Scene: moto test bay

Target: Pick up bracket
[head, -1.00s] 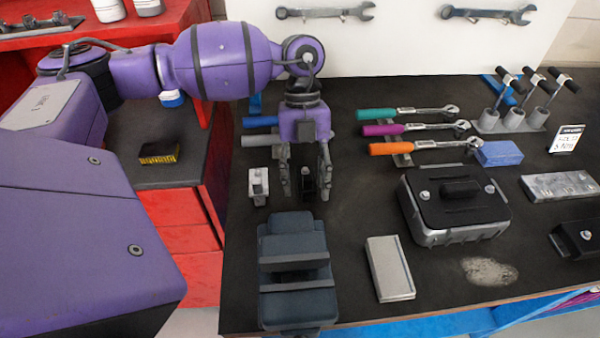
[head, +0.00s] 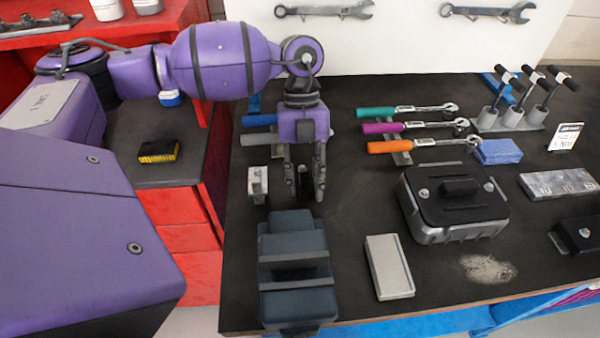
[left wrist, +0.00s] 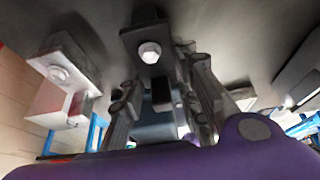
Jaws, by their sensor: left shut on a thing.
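A small black bracket (head: 305,183) is between the fingers of my left gripper (head: 305,188) on the dark bench top, mostly hidden by them in the head view. In the left wrist view the black bracket (left wrist: 137,38) shows a round silver bolt head. The left gripper (left wrist: 165,105) is shut on this bracket, fingers pointing down. A similar light grey bracket (head: 258,185) stands just left of the gripper, apart from it; it also shows in the left wrist view (left wrist: 68,62). My right gripper is not in view.
A dark vise (head: 293,250) stands in front of the gripper. A grey block (head: 389,267) and black-topped case (head: 455,203) are to the right. Ratchets with teal, purple and orange handles (head: 390,147) lie behind right. Open bench lies between gripper and case.

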